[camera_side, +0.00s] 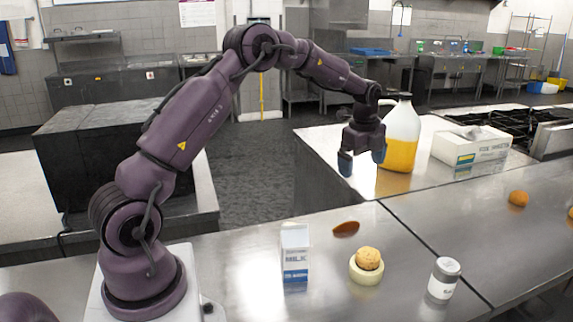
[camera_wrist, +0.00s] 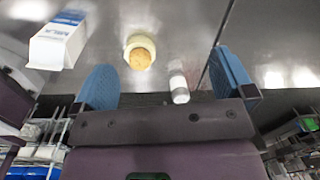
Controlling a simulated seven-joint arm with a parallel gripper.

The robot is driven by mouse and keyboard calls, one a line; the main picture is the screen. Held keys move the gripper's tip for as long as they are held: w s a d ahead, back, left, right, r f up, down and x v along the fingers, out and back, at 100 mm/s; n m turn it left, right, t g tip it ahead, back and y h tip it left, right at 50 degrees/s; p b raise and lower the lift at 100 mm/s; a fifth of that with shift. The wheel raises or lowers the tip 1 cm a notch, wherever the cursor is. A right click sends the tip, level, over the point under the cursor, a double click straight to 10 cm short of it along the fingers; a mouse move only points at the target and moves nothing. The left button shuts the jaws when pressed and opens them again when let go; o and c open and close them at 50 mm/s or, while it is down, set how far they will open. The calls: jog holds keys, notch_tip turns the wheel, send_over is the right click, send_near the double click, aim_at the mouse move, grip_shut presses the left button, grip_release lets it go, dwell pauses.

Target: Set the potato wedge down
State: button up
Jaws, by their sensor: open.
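The potato wedge (camera_side: 346,228) is a small orange-brown piece lying on the steel counter in the side view, behind the milk carton and the small bowl. I cannot make it out in the wrist view. My gripper (camera_side: 362,166) is open and empty, raised well above the counter and apart from the wedge. Its two blue fingers stand wide apart in the wrist view, with nothing held between them.
A milk carton (camera_side: 295,253), a pale bowl (camera_side: 366,276) holding a round tan item (camera_side: 368,258), and a white jar (camera_side: 443,279) stand near the wedge. A yellow-filled jug (camera_side: 400,135) and white box (camera_side: 471,146) stand farther back. An orange round item (camera_side: 518,198) lies right.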

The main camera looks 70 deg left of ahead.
jog(key=s+d+r+n+t, duration=0.2)
jog(key=s+d+r+n, duration=0.6)
jog(key=s+d+r, duration=0.6)
jog(key=s+d+n+t, duration=0.1)
jog(key=s+d+n, duration=0.1)
jog(key=s, duration=0.5)
jog(key=s+d+n+t, duration=0.1)
jog(key=s+d+n, duration=0.2)
jog(key=s+n, duration=0.2)
jog(key=s, duration=0.3)
jog(key=shift+d+f+t+h, duration=0.2)
jog(key=shift+t+h, duration=0.1)
jog(key=shift+t, duration=0.1)
